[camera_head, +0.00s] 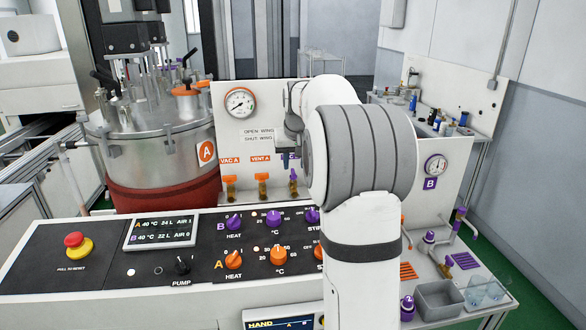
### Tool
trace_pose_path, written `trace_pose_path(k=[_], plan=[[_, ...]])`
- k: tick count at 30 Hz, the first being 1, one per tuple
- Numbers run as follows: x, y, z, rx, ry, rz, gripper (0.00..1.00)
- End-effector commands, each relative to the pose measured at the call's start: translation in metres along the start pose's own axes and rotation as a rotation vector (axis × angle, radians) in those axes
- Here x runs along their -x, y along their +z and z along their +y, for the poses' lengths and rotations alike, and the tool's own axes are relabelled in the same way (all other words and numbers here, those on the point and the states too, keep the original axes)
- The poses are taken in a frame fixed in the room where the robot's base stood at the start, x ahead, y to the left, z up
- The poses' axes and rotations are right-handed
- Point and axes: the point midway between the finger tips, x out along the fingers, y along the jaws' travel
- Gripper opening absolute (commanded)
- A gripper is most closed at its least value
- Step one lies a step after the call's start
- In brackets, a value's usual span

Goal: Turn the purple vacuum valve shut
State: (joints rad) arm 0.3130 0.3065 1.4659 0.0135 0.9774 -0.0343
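A small valve with a purple handle (293,177) and a brass-coloured body stands at the right end of a valve row on the white upright panel (228,134). Its handle looks narrow and upright. The purple label above it is mostly covered by my arm, so I cannot read it. My gripper (286,158) is just above this valve, in front of the panel, mostly hidden behind my white and grey arm. I cannot tell whether it touches the handle or whether its fingers are open. A sign (259,135) on the panel reads open and shut wing.
Two orange valves, VAC A (230,186) and VENT A (262,186), stand close left of the purple one. A gauge (240,102) is above. The control console (70,248) with knobs is in front. A steel vessel (160,145) stands left. More purple-handled fittings (430,237) are right.

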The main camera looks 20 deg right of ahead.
Motion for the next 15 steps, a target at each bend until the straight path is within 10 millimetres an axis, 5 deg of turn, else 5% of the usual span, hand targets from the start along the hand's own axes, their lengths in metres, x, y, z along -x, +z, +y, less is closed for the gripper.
trace_pose_path(k=[6, 15], plan=[[-0.029, 0.0, -0.001, 0.001, 0.0, -0.002, 0.32], [-0.037, 0.0, -0.001, 0.002, -0.001, 0.001, 0.32]])
